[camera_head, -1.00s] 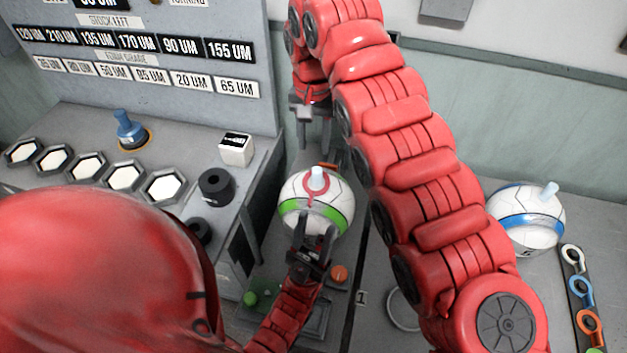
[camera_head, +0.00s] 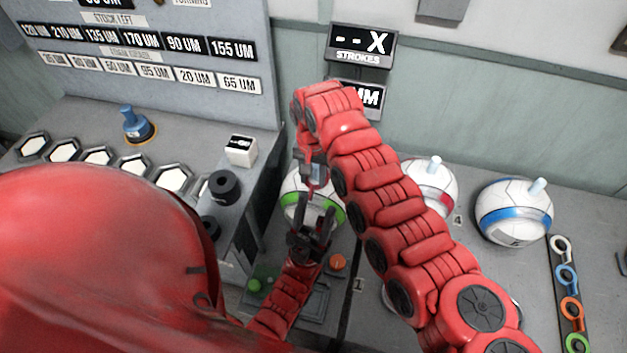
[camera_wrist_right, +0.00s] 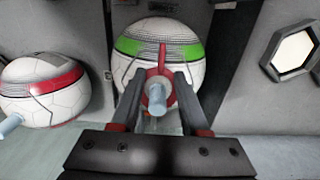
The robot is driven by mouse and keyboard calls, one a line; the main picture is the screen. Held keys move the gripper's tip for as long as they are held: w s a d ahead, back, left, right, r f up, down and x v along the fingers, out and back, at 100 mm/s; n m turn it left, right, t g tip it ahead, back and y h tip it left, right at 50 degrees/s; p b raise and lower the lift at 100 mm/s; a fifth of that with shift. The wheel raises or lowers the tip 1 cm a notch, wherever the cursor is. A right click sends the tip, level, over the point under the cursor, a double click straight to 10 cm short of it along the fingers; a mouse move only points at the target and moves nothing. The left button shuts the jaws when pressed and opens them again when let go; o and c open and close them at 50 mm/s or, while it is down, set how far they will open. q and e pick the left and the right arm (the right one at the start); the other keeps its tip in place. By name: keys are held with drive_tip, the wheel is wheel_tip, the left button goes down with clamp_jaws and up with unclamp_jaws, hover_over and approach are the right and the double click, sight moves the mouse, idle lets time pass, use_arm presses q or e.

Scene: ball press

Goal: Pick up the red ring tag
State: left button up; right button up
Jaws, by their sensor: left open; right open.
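The red ring tag (camera_wrist_right: 163,72) sits around the pale peg (camera_wrist_right: 157,98) on top of the green-banded ball (camera_wrist_right: 190,50) in the right wrist view. My right gripper (camera_wrist_right: 160,78) is open, with one finger on each side of the tag; I cannot tell whether they touch it. In the head view my right gripper (camera_head: 313,172) is over the top of the green-banded ball (camera_head: 295,190) and largely hides the tag. My left gripper (camera_head: 315,228) is open at the near side of that ball, its fingers pointing toward it.
A red-banded ball (camera_head: 437,178) and a blue-banded ball (camera_head: 512,215) stand to the right. A strip of coloured rings (camera_head: 567,290) lies at far right. A console with a black knob (camera_head: 222,186) and a white block (camera_head: 241,150) stands left. An orange button (camera_head: 337,262) is near the left gripper.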

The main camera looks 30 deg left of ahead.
sight(312, 185)
drive_tip(key=shift+s+f+p, duration=0.1)
drive_tip(key=shift+f+p, duration=0.4)
drive_tip(key=shift+f, duration=1.2)
clamp_jaws()
